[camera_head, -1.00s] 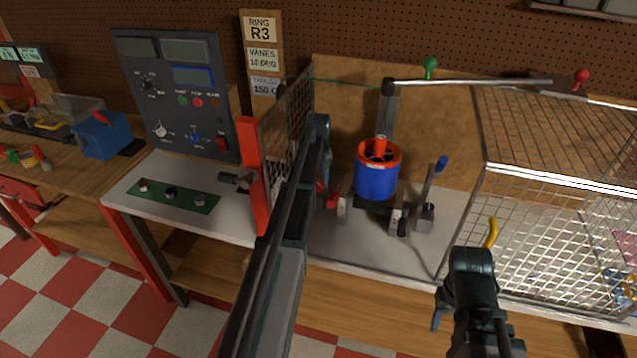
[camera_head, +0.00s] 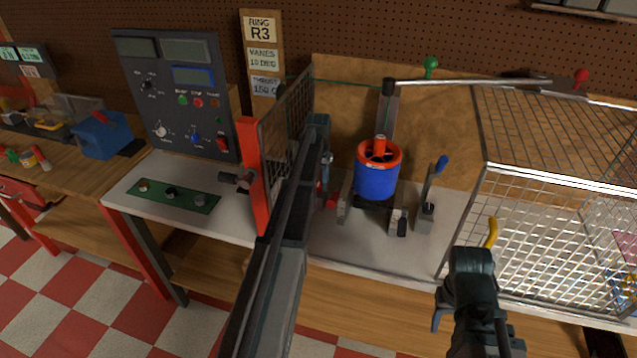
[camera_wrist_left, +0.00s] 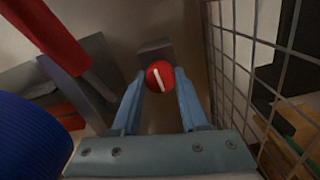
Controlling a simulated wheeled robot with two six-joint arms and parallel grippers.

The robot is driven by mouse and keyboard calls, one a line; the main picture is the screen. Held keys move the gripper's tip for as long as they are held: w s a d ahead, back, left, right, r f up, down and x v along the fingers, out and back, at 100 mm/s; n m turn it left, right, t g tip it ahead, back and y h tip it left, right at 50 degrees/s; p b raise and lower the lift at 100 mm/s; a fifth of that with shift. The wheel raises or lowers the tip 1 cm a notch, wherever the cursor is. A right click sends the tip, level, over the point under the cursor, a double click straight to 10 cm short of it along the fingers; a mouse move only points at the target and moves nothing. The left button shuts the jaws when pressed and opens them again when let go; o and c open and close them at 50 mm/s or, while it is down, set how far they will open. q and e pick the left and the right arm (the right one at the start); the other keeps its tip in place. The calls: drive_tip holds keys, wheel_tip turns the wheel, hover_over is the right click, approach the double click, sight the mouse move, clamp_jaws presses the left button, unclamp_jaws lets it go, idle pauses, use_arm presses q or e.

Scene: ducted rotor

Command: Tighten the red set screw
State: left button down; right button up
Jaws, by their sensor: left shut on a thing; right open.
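The red set screw (camera_wrist_left: 160,76) has a round red head with a white line across it, tilted a little from upright in the left wrist view. My left gripper (camera_wrist_left: 158,88) is shut on its head, with one blue finger on each side. In the head view my left gripper (camera_head: 326,165) is down beside the mesh panel, left of the blue rotor duct; I cannot make out the screw between its fingers there. The rotor duct (camera_head: 377,182) has a red rim and stands on a dark mount. My right gripper (camera_head: 468,262) is open, in front of the wire cage.
The mesh panel (camera_head: 288,110) with a red post is close on the left gripper's side. A blue-handled lever (camera_head: 432,190) stands right of the duct. The wire cage (camera_head: 560,220) fills the right. A control panel (camera_head: 178,95) stands at the left.

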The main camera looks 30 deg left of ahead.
sight(318, 184)
use_arm(q)
drive_tip(key=shift+m, duration=0.5)
drive_tip(key=shift+c, duration=2.2)
unclamp_jaws()
drive_tip(key=shift+r, duration=0.1)
wheel_tip(318, 184, up, 14)
drive_tip(key=p, duration=1.3)
drive_tip(key=shift+f+p, duration=0.2)
drive_tip(key=shift+p, duration=0.2)
